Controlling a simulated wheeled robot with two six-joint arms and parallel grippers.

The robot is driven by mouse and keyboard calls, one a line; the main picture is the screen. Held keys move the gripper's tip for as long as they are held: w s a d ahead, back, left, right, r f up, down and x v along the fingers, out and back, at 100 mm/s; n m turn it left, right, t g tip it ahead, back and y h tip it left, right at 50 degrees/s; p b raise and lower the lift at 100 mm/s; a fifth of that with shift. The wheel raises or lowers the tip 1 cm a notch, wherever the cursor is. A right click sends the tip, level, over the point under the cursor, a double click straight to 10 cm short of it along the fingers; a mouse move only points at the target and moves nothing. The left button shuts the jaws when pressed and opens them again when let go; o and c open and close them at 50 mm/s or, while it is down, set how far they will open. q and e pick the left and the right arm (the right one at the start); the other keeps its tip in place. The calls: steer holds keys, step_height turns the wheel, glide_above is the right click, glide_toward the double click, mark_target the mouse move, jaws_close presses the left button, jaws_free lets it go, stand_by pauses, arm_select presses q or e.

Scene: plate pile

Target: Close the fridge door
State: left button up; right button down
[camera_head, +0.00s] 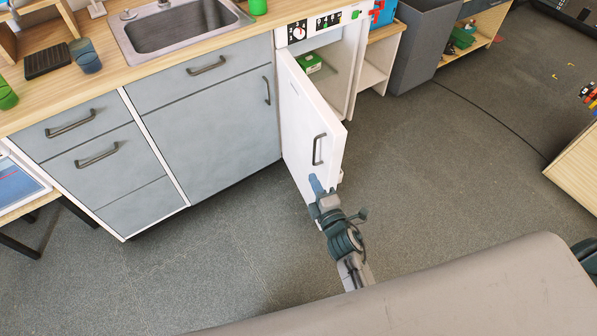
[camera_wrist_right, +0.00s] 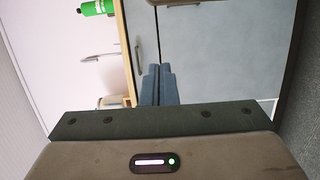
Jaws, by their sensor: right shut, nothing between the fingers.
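The white fridge door (camera_head: 303,122) stands open in the head view, swung out from the fridge (camera_head: 338,60) toward me. Its dark handle (camera_head: 319,149) is on the outer face, near the free edge. My right gripper (camera_head: 315,184) is at the lower part of the door, below the handle. I cannot tell if it touches the door. In the right wrist view its blue fingers (camera_wrist_right: 158,85) are together and empty. My left gripper is not in view.
Grey-blue cabinets (camera_head: 218,110) with a sink (camera_head: 180,30) above stand left of the door. A green box (camera_head: 308,62) is inside the fridge. A grey bin (camera_head: 423,42) stands to the right. The floor (camera_head: 430,165) right of the door is clear.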

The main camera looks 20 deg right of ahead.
arm_select(q)
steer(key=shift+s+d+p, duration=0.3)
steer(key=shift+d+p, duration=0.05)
steer(key=shift+p, duration=0.1)
arm_select(e)
steer(key=w+d, duration=0.2)
steer(key=w, duration=0.9)
steer(key=shift+w+d, duration=0.35)
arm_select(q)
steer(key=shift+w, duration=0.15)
arm_select(e)
steer(key=shift+d+r, duration=0.1)
steer(key=shift+r, duration=0.05)
